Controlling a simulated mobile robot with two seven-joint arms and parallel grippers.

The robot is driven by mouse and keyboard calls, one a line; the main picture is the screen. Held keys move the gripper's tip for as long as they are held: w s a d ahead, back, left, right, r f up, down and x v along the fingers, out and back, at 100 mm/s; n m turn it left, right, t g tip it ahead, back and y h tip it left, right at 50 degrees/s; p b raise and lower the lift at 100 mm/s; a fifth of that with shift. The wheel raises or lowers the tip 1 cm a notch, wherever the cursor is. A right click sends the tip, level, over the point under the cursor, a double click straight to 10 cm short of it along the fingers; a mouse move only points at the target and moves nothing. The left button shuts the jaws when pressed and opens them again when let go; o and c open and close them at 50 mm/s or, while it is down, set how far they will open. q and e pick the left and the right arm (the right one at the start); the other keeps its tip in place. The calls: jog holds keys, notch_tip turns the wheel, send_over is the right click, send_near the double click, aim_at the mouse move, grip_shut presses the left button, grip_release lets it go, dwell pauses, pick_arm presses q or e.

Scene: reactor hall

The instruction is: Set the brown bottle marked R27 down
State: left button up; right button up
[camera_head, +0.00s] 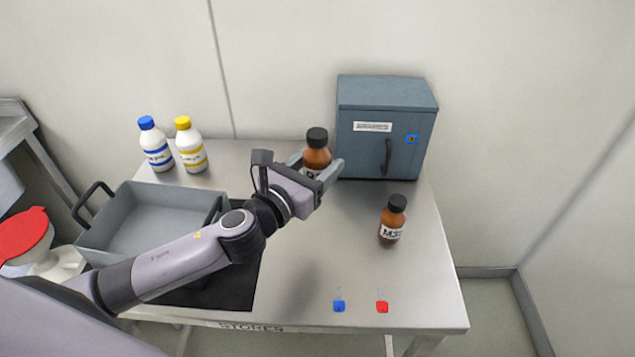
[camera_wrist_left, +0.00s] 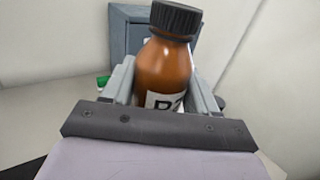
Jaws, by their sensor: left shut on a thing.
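The brown bottle marked R27 (camera_head: 317,153) has a black cap and a white label, partly hidden by my gripper. My left gripper (camera_head: 322,170) is shut on it, with a finger on each side. The bottle stands nearly upright in the jaws in front of the cabinet. I cannot tell whether its base touches the table. In the left wrist view the bottle (camera_wrist_left: 165,70) sits between the fingers, and only the start of its label shows. My right gripper is not in view.
A second brown bottle (camera_head: 392,221) stands on the steel table (camera_head: 420,290), right of my gripper. A grey-blue cabinet (camera_head: 360,105) is behind. A grey tray (camera_head: 150,190) and two white bottles, blue-capped (camera_head: 157,148) and yellow-capped (camera_head: 190,148), are left.

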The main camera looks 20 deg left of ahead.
aim_at(314, 150)
pick_arm(q)
notch_tip(314, 150, up, 5)
jog(key=shift+f, duration=0.1)
jog(key=shift+s+f, duration=0.2)
jog(key=shift+s, duration=0.15)
jog(key=shift+n+t+y, duration=0.3)
jog(key=shift+n+y, duration=0.5)
jog(key=shift+y, duration=0.1)
jog(key=s+f, duration=0.2)
jog(key=s, duration=0.1)
jog(key=s+a+f, duration=0.1)
jog(key=shift+s, duration=0.2)
jog(key=s+a+f+n+y, duration=0.1)
jog(key=s+a+f+y, duration=0.1)
jog(key=s, duration=0.4)
jog(key=shift+a+f+n+y, duration=0.35)
jog(key=shift+a+y, duration=0.35)
jog(key=shift+a, duration=0.55)
